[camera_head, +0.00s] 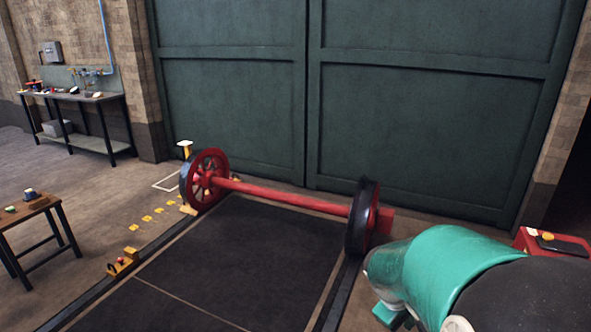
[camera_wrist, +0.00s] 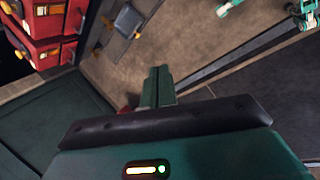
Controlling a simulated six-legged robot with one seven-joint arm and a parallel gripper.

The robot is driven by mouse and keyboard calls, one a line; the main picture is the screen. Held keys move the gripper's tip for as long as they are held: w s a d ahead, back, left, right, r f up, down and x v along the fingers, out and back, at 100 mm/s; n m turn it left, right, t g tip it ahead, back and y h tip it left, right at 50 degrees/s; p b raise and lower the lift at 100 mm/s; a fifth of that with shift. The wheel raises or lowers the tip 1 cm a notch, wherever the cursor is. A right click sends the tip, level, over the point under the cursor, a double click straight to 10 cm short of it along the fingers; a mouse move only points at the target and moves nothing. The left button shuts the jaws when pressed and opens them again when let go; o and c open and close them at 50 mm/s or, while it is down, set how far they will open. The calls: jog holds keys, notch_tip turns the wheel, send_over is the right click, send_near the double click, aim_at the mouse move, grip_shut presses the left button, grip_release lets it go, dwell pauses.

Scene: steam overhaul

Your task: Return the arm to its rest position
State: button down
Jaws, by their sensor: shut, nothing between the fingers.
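My gripper (camera_wrist: 160,72) shows in the wrist view as two teal fingers pressed together, with nothing between them. They point away over the brown floor, clear of any object. In the head view my teal and black arm fills the lower right corner. The fingers cannot be made out there.
A red wheelset (camera_head: 285,198) stands on rails before green doors (camera_head: 430,90). A workbench (camera_head: 75,97) stands at the far left, a small table (camera_head: 22,212) nearer. A red case (camera_head: 528,240) is beyond my arm; red boxes (camera_wrist: 45,25) show in the wrist view.

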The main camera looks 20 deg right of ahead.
jog(key=s+a+r+m+t+y, duration=0.1)
jog(key=a+r, duration=0.3)
jog(key=a, duration=0.4)
jog(key=s+a+r+t+y, duration=0.1)
jog(key=a+r+t+y, duration=0.1)
jog(key=a+r, duration=0.3)
jog(key=s+a+r+m+t+y, duration=0.1)
jog(key=a+r, duration=0.4)
jog(key=a, duration=0.7)
jog(key=shift+m+t+y, duration=0.3)
jog(key=shift+t+y, duration=0.2)
jog(key=shift+t, duration=0.5)
jog(key=shift+d, duration=0.15)
